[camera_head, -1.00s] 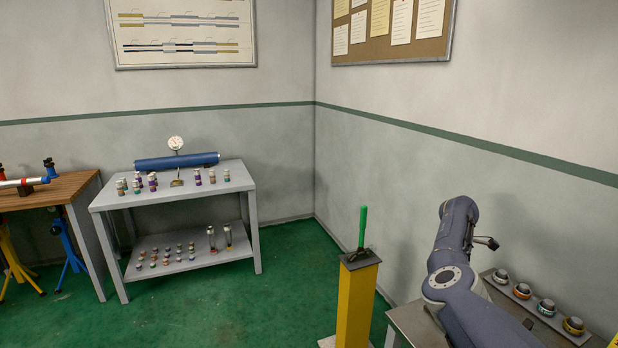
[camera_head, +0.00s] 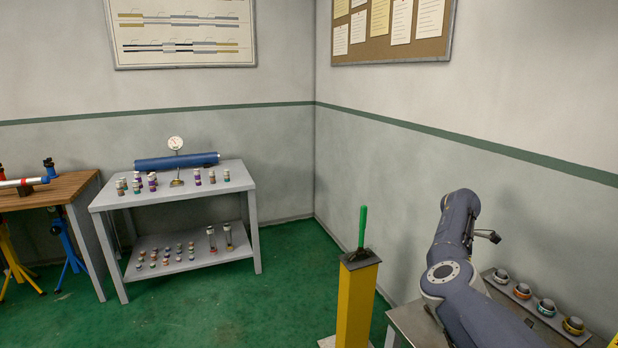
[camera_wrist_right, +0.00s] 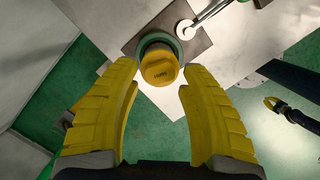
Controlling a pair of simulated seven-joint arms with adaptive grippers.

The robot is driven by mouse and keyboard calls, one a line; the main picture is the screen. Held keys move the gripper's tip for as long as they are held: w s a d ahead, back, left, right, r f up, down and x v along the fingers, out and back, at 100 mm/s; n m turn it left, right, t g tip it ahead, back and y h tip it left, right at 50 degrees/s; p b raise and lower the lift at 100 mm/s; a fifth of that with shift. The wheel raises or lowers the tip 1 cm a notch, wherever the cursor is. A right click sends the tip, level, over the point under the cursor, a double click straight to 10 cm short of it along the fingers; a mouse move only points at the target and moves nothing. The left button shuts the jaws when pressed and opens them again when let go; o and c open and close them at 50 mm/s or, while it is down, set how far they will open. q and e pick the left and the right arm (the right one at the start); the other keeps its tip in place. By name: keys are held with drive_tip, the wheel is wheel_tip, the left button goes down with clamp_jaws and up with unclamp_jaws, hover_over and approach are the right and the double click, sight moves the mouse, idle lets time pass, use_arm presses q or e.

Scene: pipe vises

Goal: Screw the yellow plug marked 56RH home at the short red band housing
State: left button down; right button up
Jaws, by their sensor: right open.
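In the right wrist view a yellow plug (camera_wrist_right: 159,68) with small dark lettering, too blurred to read, stands in a green-ringed seat (camera_wrist_right: 150,42) on a grey plate. My right gripper (camera_wrist_right: 158,76) is open, its two yellow fingers on either side of the plug with a gap to each. A pipe with a red band (camera_head: 16,183) lies on the wooden bench at the far left of the head view. I cannot tell whether this is the short red band housing.
Several ringed pieces stand in a row on a rail (camera_head: 533,305) on the right table. A yellow post (camera_head: 357,305) with a green handle stands left of it. A grey table (camera_head: 240,182) with small bottles and a blue cylinder stands at the back. Green floor between is clear.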

drive_tip(key=n, duration=0.4)
drive_tip(key=shift+t, duration=0.4)
drive_tip(key=n, duration=0.4)
drive_tip(key=shift+n+t, duration=0.4)
drive_tip(key=n, duration=0.4)
drive_tip(key=shift+s+t, duration=0.1)
drive_tip(key=shift+t, duration=0.3)
drive_tip(key=n+y, duration=0.1)
drive_tip(key=n, duration=0.3)
drive_tip(key=shift+n, duration=0.4)
drive_tip(key=n+y, duration=0.1)
drive_tip(key=n, duration=0.3)
drive_tip(key=shift+n+t, duration=0.3)
drive_tip(key=n, duration=0.4)
drive_tip(key=shift+n+y, duration=0.4)
drive_tip(key=n, duration=0.4)
drive_tip(key=shift+d+n+y, duration=0.1)
drive_tip(key=shift+n+y, duration=0.3)
drive_tip(key=n+g, duration=0.1)
drive_tip(key=n, duration=0.3)
